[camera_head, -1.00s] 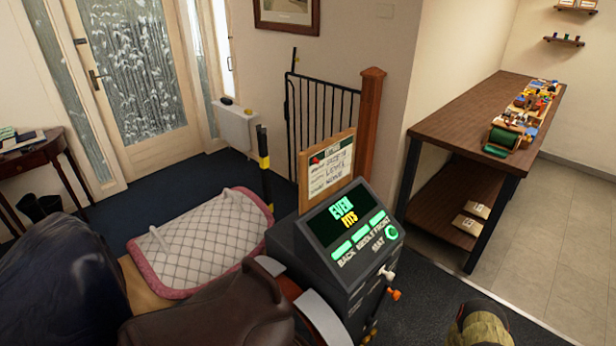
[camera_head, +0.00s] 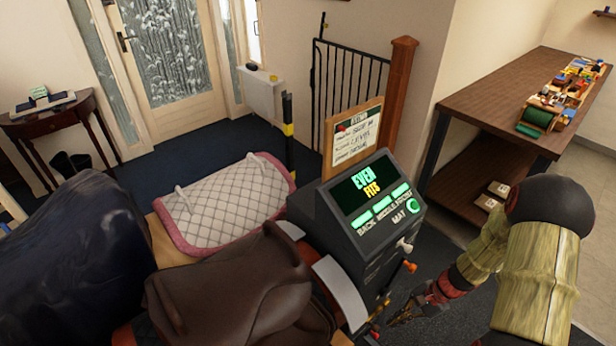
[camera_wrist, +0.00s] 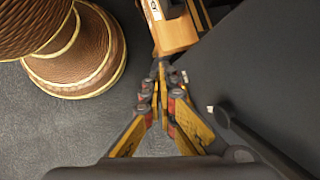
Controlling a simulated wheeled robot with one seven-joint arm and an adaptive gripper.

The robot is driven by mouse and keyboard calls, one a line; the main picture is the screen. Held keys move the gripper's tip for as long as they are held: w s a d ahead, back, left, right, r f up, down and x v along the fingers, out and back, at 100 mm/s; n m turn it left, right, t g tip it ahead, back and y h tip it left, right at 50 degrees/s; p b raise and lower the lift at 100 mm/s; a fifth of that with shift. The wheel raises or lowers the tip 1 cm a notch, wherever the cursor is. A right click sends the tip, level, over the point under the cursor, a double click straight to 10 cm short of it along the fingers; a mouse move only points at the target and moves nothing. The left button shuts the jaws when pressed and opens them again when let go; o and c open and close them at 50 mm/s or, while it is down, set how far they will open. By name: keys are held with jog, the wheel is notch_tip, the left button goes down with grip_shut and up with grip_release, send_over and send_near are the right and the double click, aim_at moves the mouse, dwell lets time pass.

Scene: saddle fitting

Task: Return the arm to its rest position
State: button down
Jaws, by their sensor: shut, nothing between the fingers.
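My arm (camera_head: 535,270) shows at the lower right of the head view, bent, with its forearm running down and left. My gripper (camera_head: 398,315) is low on the right side of the dark console, beside the orange and white knobs. I cannot tell from this view if it touches the console. In the wrist view my gripper (camera_wrist: 161,72) has its fingertips together with nothing between them. Grey floor and a dark surface lie beyond the fingers. A tan block (camera_wrist: 176,32) with a pale label is just past the fingertips.
The console (camera_head: 370,215) reads "EVEN FITS" with green lit bars. A brown saddle (camera_head: 230,290) and a quilted pink-edged pad (camera_head: 228,208) lie left of it. A wooden workbench (camera_head: 490,95) stands at right, behind my arm. A black gate (camera_head: 350,85) is at the back.

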jog(key=s+a+r+n+t+h, duration=0.2)
jog(key=s+r+n, duration=0.2)
jog(key=r, duration=1)
jog(key=s+a+r+n+t+h, duration=0.2)
jog(key=s+a+r+n, duration=0.1)
jog(key=r, duration=1.1)
jog(key=s+a+r+n+t+h, duration=0.2)
jog(key=s+r+n, duration=0.3)
jog(key=r, duration=0.9)
jog(key=shift+s+a+n, duration=0.3)
jog(key=shift+s+a, duration=0.45)
jog(key=shift+s, duration=0.15)
